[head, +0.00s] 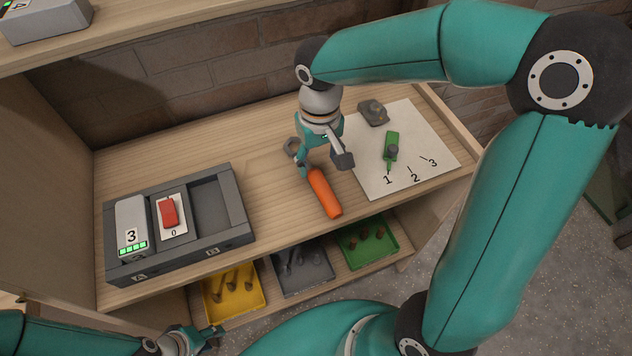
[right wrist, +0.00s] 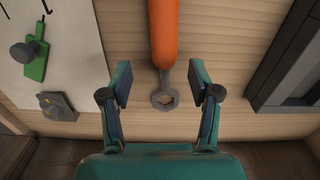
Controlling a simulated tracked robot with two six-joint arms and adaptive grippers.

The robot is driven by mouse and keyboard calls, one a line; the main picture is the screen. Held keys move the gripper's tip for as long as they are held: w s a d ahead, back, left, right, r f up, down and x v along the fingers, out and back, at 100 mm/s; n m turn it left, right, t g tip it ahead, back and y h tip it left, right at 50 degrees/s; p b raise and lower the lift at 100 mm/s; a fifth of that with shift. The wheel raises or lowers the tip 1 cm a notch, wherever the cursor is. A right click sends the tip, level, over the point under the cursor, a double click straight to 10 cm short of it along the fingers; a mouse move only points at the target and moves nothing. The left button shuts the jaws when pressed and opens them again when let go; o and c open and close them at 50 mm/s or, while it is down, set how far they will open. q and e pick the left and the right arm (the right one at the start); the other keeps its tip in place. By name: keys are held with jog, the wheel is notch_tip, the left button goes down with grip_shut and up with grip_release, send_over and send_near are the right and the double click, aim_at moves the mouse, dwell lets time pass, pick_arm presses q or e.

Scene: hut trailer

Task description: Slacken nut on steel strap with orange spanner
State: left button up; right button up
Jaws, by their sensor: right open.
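The orange spanner (head: 324,194) lies on the wooden bench with its handle towards the front edge. Its grey ring end (right wrist: 165,99) lies between the fingers of my right gripper (right wrist: 160,87) in the right wrist view. That gripper (head: 322,165) is open and empty, pointing down over the spanner. A small grey metal plate with a raised nut-like piece (head: 373,112), perhaps the steel strap and nut, sits at the back of the white sheet; it also shows in the right wrist view (right wrist: 57,106). My left gripper (head: 190,343) is low at the bottom edge, partly seen.
The white sheet (head: 437,162) bears a green lever (head: 391,148) pointing near mark 1. A dark grey tray (head: 180,261) holds a "3" block and a red switch. Yellow (head: 252,304), grey (head: 305,287) and green (head: 368,257) bins sit below. A side wall bounds the right.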

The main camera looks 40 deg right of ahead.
aim_at(318, 177)
jog(key=shift+s+a+f, duration=0.15)
jog(key=shift+f, duration=0.8)
jog(key=shift+s+a+f, duration=0.1)
jog(key=shift+f, duration=0.85)
jog(key=shift+s+a+f, duration=0.15)
jog(key=shift+f, duration=0.8)
jog(key=shift+r, duration=0.1)
grip_shut()
